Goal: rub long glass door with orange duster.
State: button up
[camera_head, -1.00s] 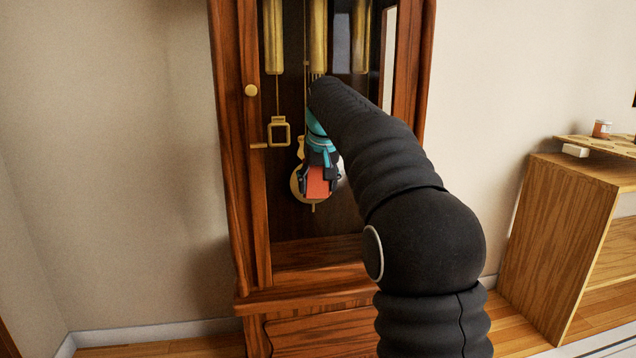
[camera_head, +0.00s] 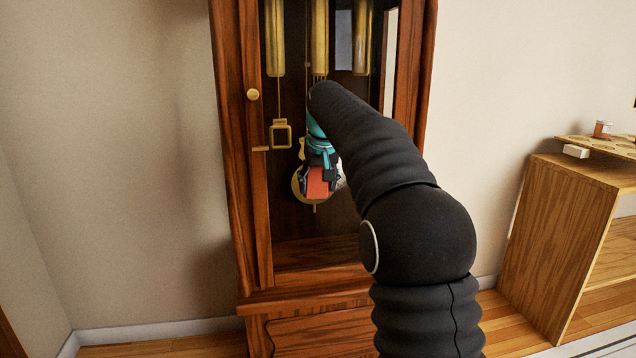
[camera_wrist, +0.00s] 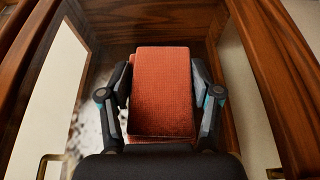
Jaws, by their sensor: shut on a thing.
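The long glass door (camera_head: 300,225) is the tall, wood-framed front of a standing clock, with brass weights and a pendulum behind it. My gripper (camera_head: 321,165) is in front of the lower half of the door, over the pendulum disc. It is shut on the orange duster (camera_head: 319,184), a flat block that also fills the middle of the wrist view (camera_wrist: 163,95), between both fingers. A pale speckled patch (camera_wrist: 86,130) shows left of the duster in the wrist view. I cannot tell whether the duster touches the glass.
A round brass knob (camera_head: 253,95) and a small brass handle (camera_head: 261,149) are on the door's left frame. A wooden shelf unit (camera_head: 560,235) stands to the right, with a small jar (camera_head: 602,130) on top. Plain wall lies left of the clock.

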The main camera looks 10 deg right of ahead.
jog(key=shift+d, duration=0.15)
jog(key=shift+d+r+p, duration=1.2)
jog(key=shift+d+p, duration=2.2)
jog(key=shift+d, duration=2.15)
jog(key=shift+a+f+p, duration=0.1)
jog(key=shift+a+p, duration=0.55)
jog(key=shift+a, duration=5)
jog(key=shift+w+r+p, duration=0.1)
jog(key=shift+r+p, duration=0.55)
jog(key=shift+r, duration=0.45)
jog(key=d, duration=1.1)
jog(key=shift+d, duration=0.2)
jog(key=shift+f, duration=0.1)
